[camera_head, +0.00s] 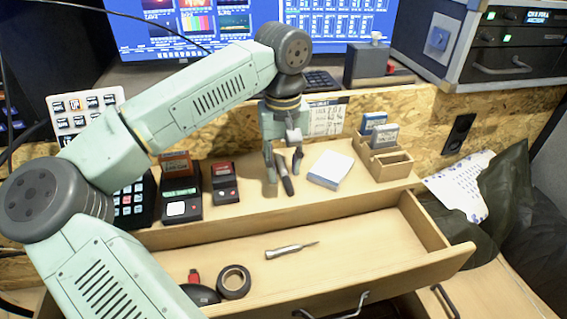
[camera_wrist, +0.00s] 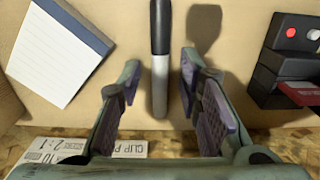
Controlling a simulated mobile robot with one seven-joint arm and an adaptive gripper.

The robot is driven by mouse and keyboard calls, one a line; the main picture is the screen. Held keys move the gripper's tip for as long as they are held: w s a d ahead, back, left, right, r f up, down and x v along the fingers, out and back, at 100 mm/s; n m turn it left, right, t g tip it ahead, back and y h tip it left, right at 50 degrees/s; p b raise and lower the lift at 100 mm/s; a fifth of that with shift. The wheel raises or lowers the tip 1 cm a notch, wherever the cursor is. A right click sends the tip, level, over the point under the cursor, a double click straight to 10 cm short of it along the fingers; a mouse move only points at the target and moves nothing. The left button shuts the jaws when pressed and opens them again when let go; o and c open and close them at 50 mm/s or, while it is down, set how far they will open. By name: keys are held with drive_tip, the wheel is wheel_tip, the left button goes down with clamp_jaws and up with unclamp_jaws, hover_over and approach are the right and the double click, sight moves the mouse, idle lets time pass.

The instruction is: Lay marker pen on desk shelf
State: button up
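The marker pen (camera_head: 287,184), with a black cap and a pale grey body, is at the desk shelf (camera_head: 240,215), its cap toward the front edge. In the wrist view the pen (camera_wrist: 160,60) runs straight up the picture between the two fingers. My gripper (camera_head: 284,172) points down over the shelf with its fingers apart on either side of the pen. In the wrist view a gap shows between the pen and each finger of my gripper (camera_wrist: 160,92). I cannot tell for sure whether the pen's whole length touches the shelf.
A notepad (camera_head: 331,168) and a wooden card holder (camera_head: 385,160) stand right of the pen; dark card readers (camera_head: 224,182) stand left. Below, an open drawer (camera_head: 345,255) holds a screwdriver (camera_head: 291,250) and a tape roll (camera_head: 234,282). Monitors (camera_head: 335,45) are behind.

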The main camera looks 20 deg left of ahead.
sight(283, 170)
wheel_tip(283, 170, up, 12)
drive_tip(key=shift+r, duration=0.2)
idle(0.5)
drive_tip(key=shift+a, duration=0.1)
